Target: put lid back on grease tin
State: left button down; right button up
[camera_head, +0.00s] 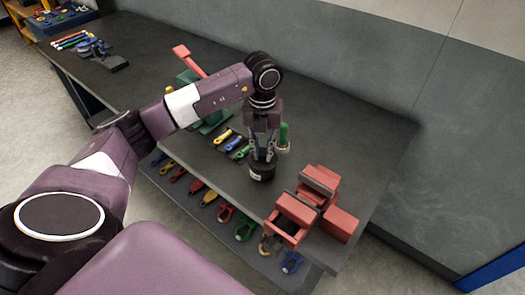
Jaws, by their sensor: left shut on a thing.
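A small black round grease tin (261,173) with a pale mark on its side stands on the dark bench, left of the red vise. My left gripper (263,157) points straight down over it, with its fingers shut at the tin's top. The lid is hidden between the fingers or too dark to tell apart from the tin, so I cannot tell whether it is seated or just above. My right gripper is not in view.
A red vise (297,212) stands at the bench's near right corner. A green upright object (284,135) is close behind my gripper. Small coloured tools (223,136) lie to the left. More tools hang along the front edge. The bench (365,150) is clear at right.

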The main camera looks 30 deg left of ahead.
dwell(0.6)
pick_arm(q)
jog(key=c, duration=1.7)
grip_release()
jog(key=shift+c, duration=0.2)
jog(key=shift+o, duration=0.6)
jog(key=o, duration=0.4)
jog(key=shift+c, duration=0.2)
jog(key=shift+r, duration=0.1)
